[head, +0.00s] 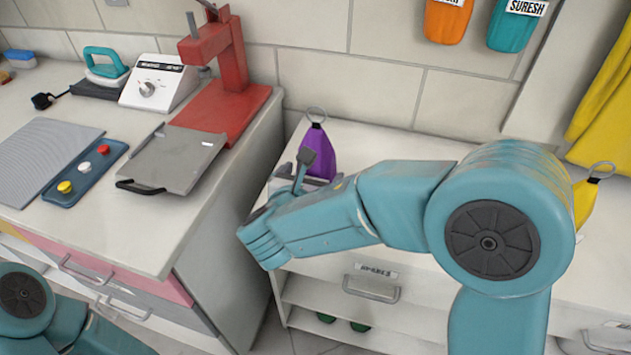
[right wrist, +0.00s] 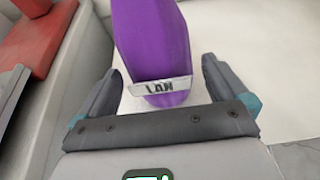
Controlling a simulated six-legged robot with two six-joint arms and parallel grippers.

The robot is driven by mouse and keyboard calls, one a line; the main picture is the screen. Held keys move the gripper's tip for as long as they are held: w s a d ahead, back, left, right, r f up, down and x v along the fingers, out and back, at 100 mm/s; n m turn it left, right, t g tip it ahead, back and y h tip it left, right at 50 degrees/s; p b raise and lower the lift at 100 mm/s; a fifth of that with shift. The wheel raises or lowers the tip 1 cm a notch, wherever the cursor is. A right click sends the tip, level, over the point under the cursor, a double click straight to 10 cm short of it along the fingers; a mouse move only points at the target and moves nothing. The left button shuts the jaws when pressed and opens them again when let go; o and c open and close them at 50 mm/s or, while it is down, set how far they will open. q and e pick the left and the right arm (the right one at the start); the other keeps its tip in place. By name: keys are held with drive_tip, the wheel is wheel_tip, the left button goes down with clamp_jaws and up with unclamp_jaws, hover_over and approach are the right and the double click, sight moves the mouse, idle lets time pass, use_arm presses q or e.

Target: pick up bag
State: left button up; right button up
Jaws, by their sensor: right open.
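A purple bag (head: 318,150) with a metal ring at its top stands upright on the white counter near the back wall. In the right wrist view the purple bag (right wrist: 152,38) rises between and beyond my fingers, with a white label near its bottom. My right gripper (head: 306,170) is at the bag's near side in the head view, and its arm hides the bag's lower part. The right gripper (right wrist: 162,70) is open, one finger to each side of the bag, with visible gaps. My left gripper is out of view; only part of that arm shows at lower left.
A red press (head: 222,95) and a grey plate (head: 180,158) stand on the higher counter at left. A yellow bag (head: 584,200) with a ring is partly hidden behind my right arm. A handled drawer (head: 371,287) and open shelf are below.

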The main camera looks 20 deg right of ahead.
sight(316, 107)
drive_tip(key=x, duration=0.4)
drive_tip(key=shift+w+d+f, duration=0.1)
drive_tip(key=shift+w+f, duration=0.15)
drive_tip(key=shift+f, duration=0.05)
drive_tip(key=shift+r, duration=0.1)
drive_tip(key=c, duration=1)
wheel_tip(316, 107, up, 20)
drive_tip(key=p, duration=0.4)
drive_tip(key=shift+c, duration=0.2)
